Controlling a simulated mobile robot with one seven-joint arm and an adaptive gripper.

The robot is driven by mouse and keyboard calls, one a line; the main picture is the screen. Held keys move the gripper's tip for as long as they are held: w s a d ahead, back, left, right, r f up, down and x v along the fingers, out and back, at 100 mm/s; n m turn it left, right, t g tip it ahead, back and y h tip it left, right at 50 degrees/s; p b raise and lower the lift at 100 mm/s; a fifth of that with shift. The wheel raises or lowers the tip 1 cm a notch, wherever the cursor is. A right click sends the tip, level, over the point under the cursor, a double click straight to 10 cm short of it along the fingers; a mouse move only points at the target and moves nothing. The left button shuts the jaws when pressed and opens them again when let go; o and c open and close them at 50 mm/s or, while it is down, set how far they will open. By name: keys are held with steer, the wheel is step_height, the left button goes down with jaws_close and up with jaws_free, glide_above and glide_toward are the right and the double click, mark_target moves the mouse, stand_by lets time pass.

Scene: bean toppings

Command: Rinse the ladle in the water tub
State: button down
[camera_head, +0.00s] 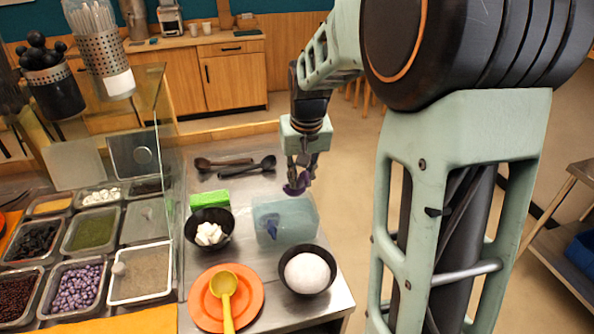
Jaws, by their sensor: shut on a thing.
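The water tub (300,212), a pale translucent blue box, stands on the steel counter. My gripper (299,178) points down above the tub's back right part and is shut on a purple ladle (296,188), of which only a small part shows at the fingers. A dark blue-purple shape (271,228) shows through the tub's left side. I cannot tell whether it is the lower part of the same ladle. A yellow ladle (223,285) lies on an orange plate (255,300) in front of the tub.
A dark bowl with white cubes (209,234) and a green block (209,199) stand left of the tub. A bowl with a white mound (307,273) stands in front. Two dark spoons (247,168) lie behind. A glass screen and topping trays (140,272) are at the left.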

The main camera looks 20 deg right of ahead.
steer(key=shift+d, duration=0.15)
step_height(320, 180, down, 12)
steer(key=s+t+b, duration=0.1)
steer(key=b, duration=1.1)
steer(key=shift+f, duration=0.15)
steer(key=shift+s, duration=0.1)
steer(key=shift+b, duration=0.65)
stand_by(0.9)
